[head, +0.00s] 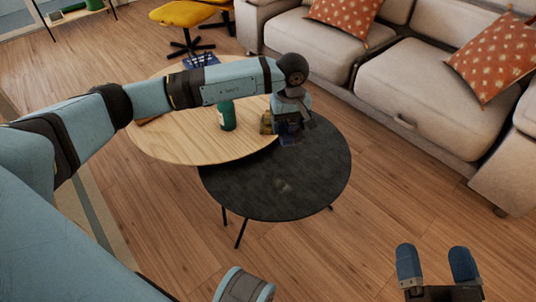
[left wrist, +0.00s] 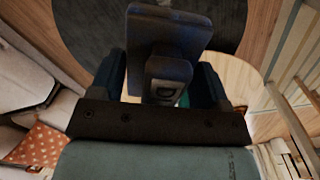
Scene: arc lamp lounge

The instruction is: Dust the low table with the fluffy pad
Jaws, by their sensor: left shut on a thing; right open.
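The low table is a pair of overlapping round tops: a dark one (head: 235,200) in front and a pale wooden one (head: 165,145) behind. A small pale dusty smudge (head: 282,185) lies on the dark top. My left gripper (head: 290,122) points down over the far part of the dark top. It is shut on the dark blue pad, which fills the middle of the left wrist view (left wrist: 170,32) with its block-like grip between the fingers. In the head view the gripper mostly hides the pad. I cannot tell whether it touches the table. My right gripper (head: 436,256) is open and empty above the floor.
On the wooden top stand a green container (head: 227,116) and a small brownish object (head: 266,122) close beside my left gripper. A blue item (head: 200,61) lies at its far edge. A beige sofa (head: 420,85) borders the right; a yellow seat (head: 183,13) stands behind.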

